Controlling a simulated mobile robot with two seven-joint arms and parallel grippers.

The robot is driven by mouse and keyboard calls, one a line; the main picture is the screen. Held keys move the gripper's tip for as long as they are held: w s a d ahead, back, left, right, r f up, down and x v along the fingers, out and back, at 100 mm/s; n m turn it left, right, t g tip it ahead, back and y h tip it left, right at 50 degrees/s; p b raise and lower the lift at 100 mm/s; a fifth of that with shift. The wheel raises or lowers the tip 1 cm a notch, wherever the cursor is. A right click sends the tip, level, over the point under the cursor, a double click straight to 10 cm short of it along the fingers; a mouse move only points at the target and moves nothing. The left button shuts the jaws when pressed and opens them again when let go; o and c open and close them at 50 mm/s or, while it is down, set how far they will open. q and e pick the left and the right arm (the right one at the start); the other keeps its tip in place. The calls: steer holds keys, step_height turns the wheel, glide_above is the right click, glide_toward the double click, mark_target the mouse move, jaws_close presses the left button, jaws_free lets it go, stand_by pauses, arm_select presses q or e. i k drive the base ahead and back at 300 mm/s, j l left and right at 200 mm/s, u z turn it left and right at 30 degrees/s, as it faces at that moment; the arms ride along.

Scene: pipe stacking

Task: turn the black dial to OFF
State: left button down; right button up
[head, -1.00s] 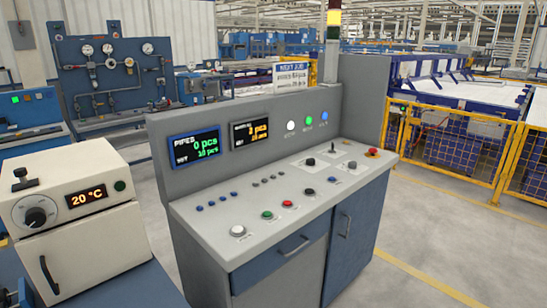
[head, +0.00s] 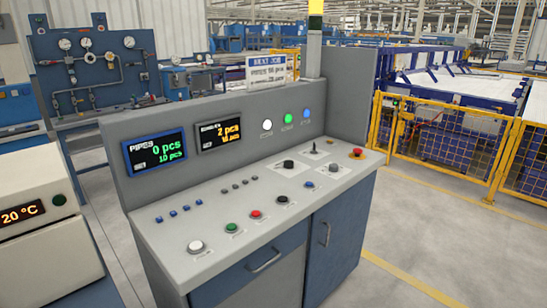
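A black knob (head: 288,164) stands on a light plate on the sloping top of the grey control console (head: 150,228). A second round black control (head: 282,199) sits nearer the console's front edge, right of the red button. Their markings are too small to read, so I cannot tell which way either is set. The cream oven (head: 40,245) with a 20 °C display is cut off at the left edge, and its front dial is out of frame. Neither of my grippers shows.
A yellow fence (head: 445,150) stands right. Grey floor is clear in front of it.

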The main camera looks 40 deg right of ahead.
mark_target(288, 163)
steer(key=l+u, duration=0.3)
steer(key=l, duration=0.65)
steer(key=l+u, duration=0.25)
steer(key=l, duration=1.3)
steer(key=k+l, duration=0.15)
steer(key=l, duration=0.45)
steer(key=l+u, duration=0.1)
steer(key=l, duration=0.55)
steer(key=k, duration=0.05)
